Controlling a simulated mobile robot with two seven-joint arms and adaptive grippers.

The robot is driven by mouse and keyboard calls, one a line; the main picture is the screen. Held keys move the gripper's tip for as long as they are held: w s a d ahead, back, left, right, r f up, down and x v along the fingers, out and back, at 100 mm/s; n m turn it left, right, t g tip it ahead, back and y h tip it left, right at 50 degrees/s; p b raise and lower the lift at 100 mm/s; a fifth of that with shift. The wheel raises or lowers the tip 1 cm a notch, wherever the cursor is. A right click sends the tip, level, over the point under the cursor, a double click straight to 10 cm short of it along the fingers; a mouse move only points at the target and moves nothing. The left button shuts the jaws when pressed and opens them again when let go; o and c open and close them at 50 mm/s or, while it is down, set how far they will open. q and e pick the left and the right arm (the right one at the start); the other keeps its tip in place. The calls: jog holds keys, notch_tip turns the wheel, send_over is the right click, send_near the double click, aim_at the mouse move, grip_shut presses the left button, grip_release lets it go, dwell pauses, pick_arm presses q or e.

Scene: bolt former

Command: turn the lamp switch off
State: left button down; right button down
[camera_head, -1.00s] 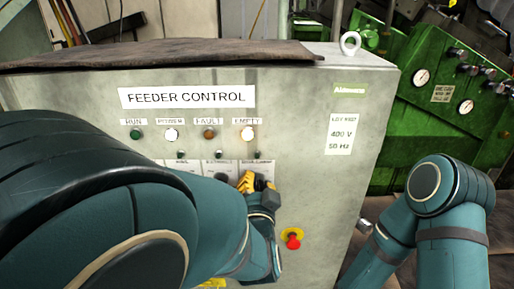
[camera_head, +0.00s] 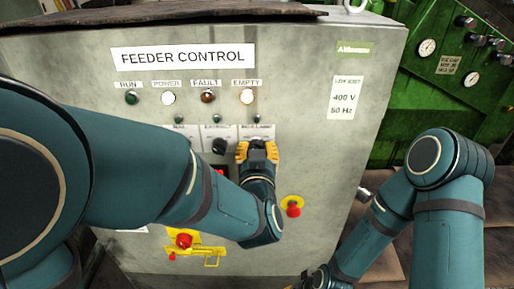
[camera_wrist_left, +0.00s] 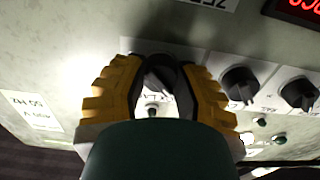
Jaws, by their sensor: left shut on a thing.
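The rotary switch (camera_wrist_left: 160,78), a black knob on a light label plate, is the end one in a row of three on the grey control panel (camera_head: 330,180). Its label in the head view is too blurred to read surely as the lamp's. My left gripper (camera_head: 257,150) has its yellow fingers on either side of this knob and is shut on it; the wrist view shows the fingers (camera_wrist_left: 158,95) around it. In the head view the gripper hides most of the knob.
Two more black knobs (camera_wrist_left: 240,84) (camera_wrist_left: 298,94) sit beside the held one. A red button on a yellow disc (camera_head: 293,209) is right of my left wrist. A red switch (camera_head: 183,240) with yellow hardware is lower left. Indicator lamps (camera_head: 207,97) line the panel above.

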pick_arm(q)
jog(key=shift+r, duration=0.1)
dwell(0.3)
jog(key=c, duration=0.6)
grip_release()
jog(key=shift+w, duration=0.1)
jog(key=s, duration=0.7)
jog(key=shift+s, duration=0.35)
jog(key=shift+w, duration=0.1)
